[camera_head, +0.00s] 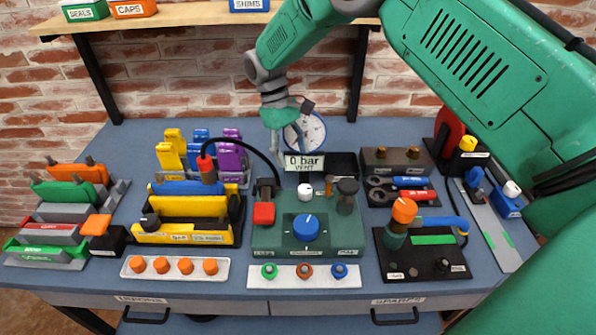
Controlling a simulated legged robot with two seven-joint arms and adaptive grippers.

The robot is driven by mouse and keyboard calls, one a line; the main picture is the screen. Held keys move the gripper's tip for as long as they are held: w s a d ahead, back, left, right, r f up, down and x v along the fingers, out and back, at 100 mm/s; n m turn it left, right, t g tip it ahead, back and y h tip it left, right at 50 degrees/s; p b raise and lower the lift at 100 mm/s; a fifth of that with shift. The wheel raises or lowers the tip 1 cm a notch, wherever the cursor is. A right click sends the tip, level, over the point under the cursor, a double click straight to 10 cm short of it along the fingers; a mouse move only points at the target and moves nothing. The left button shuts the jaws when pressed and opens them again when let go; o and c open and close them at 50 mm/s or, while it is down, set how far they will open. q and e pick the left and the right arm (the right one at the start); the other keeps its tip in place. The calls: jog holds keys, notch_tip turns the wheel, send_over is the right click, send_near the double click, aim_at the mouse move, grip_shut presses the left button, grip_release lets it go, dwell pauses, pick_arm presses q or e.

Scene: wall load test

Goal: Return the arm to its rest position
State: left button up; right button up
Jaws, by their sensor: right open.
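My right arm (470,60) is green and reaches in from the right, across the upper part of the head view. Its gripper (288,146) points down over the back of the bench, in front of a round gauge (310,131) that it partly covers. Its fingers are apart, and I see nothing held between them. A sign reading "0 bar VENT" (304,162) stands just below the fingertips. I cannot tell whether the fingers touch the gauge or sign. My left gripper is not in view.
A green fixture with a blue knob (306,227) stands at the bench's centre. A yellow holder (190,218) and colored clamps (75,190) are to the left. A black plate with an orange-topped valve (404,211) is right. A wooden shelf (190,14) hangs behind the blue-grey bench (108,290).

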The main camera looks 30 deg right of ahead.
jog(key=shift+v, duration=1)
jog(key=shift+w+a, duration=0.1)
